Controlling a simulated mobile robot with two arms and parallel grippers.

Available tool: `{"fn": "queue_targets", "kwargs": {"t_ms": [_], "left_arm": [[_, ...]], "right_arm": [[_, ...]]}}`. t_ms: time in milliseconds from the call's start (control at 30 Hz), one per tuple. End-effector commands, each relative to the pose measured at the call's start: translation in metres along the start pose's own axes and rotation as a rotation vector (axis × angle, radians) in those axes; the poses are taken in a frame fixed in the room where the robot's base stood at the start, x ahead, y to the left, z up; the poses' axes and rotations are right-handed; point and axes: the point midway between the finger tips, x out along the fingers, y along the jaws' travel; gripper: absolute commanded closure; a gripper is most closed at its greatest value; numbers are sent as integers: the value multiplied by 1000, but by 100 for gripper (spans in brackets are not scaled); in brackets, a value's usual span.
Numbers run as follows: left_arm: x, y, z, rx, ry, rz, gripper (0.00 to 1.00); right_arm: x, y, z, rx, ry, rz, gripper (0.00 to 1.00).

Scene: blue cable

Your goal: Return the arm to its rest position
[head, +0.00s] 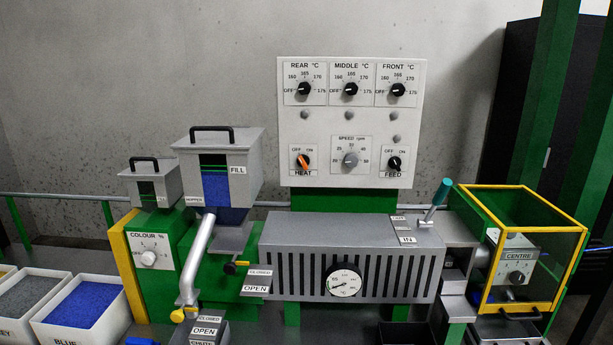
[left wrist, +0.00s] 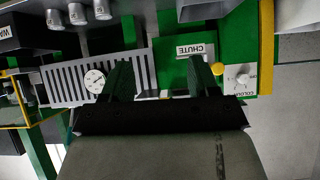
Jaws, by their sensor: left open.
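My left gripper (left wrist: 160,82) shows only in the left wrist view. Its two dark green fingers are apart, with nothing held between them. Beyond the fingers, in that tilted view, are the slotted grey barrel cover (left wrist: 65,82) with its round gauge, and a green housing with a CHUTE label (left wrist: 195,50). The fingers overlap these in the picture; I see no clear contact. Neither of my grippers shows in the head view, and my right gripper is in no view.
The machine fills the middle, with a control panel (head: 350,120), hopper (head: 217,165), grey slotted barrel (head: 350,260) and yellow-framed guard (head: 525,245). Bins of pellets, including a blue one (head: 85,302), stand at lower left. The space before the wall above the hopper is clear.

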Motion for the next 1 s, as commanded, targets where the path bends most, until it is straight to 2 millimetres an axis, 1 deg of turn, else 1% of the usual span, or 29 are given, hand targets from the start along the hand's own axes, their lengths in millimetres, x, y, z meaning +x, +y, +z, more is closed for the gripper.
{"fn": "queue_targets", "kwargs": {"t_ms": [33,100,200,400,600,633,700,867,1000], "left_arm": [[-16,2,22,9,-75,7,40],[-36,4,46,21,-169,16,40],[-61,7,72,35,-279,27,40],[-107,10,111,60,-459,52,40],[-153,13,140,85,-615,77,40],[-150,13,143,86,-624,78,40],[-136,14,151,86,-626,78,40],[-111,16,171,86,-636,79,40],[-88,19,194,87,-649,82,40]], "right_arm": [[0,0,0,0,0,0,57],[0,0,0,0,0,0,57],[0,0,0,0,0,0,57],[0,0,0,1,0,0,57],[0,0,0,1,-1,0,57],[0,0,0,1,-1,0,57],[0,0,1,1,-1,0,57],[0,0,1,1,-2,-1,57],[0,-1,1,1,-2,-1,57]]}}
